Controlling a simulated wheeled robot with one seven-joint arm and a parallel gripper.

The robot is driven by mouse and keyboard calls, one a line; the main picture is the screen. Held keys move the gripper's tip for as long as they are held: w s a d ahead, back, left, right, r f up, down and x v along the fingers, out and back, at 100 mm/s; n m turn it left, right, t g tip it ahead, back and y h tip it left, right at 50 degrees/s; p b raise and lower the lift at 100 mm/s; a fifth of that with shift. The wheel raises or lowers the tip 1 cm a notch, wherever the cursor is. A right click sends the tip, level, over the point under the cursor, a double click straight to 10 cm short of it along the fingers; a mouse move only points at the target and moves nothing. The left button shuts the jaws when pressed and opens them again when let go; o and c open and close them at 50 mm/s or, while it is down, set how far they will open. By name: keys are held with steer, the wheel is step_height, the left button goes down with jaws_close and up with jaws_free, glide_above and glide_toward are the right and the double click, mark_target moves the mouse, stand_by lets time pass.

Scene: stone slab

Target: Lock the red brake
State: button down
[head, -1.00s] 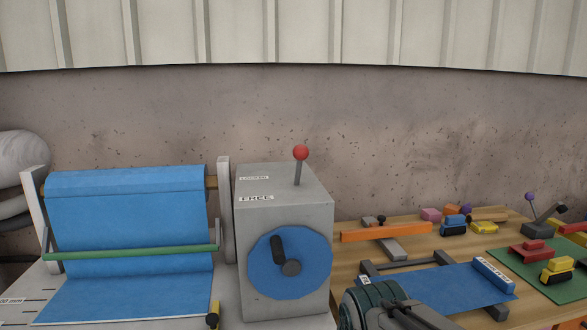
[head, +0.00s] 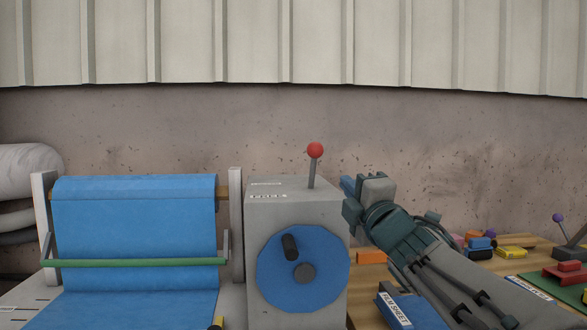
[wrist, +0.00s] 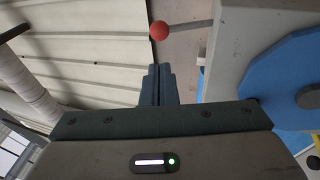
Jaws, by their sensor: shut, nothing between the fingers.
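The red brake is a lever with a red ball knob (head: 315,150) on a thin grey stem. It stands close to upright on top of a grey box (head: 262,230). Labels lie on the box top to the left of the stem; the nearer one reads FREE, and the farther one is too blurred to read now. My gripper (head: 348,188) is beside the box's upper right, lower than the knob and apart from it in the picture. In the wrist view, my shut, empty fingers (wrist: 158,72) point toward the red knob (wrist: 159,31), with a visible gap.
A blue wheel with a dark crank handle (head: 290,247) is on the box front. A blue sheet roll (head: 135,230) with a green bar (head: 140,263) stands left. A wooden table (head: 370,280) with coloured blocks is at right, partly hidden by my arm.

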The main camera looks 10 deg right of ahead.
mark_target(317, 153)
steer(key=shift+w, duration=0.15)
steer(key=p+x, duration=0.1)
steer(key=x, duration=1.2)
steer(key=shift+w+a+r+p, duration=0.1)
steer(key=shift+w+r+p, duration=0.05)
steer(key=shift+w+p, duration=0.25)
steer(key=shift+r+p, duration=0.2)
steer(key=shift+p, duration=0.15)
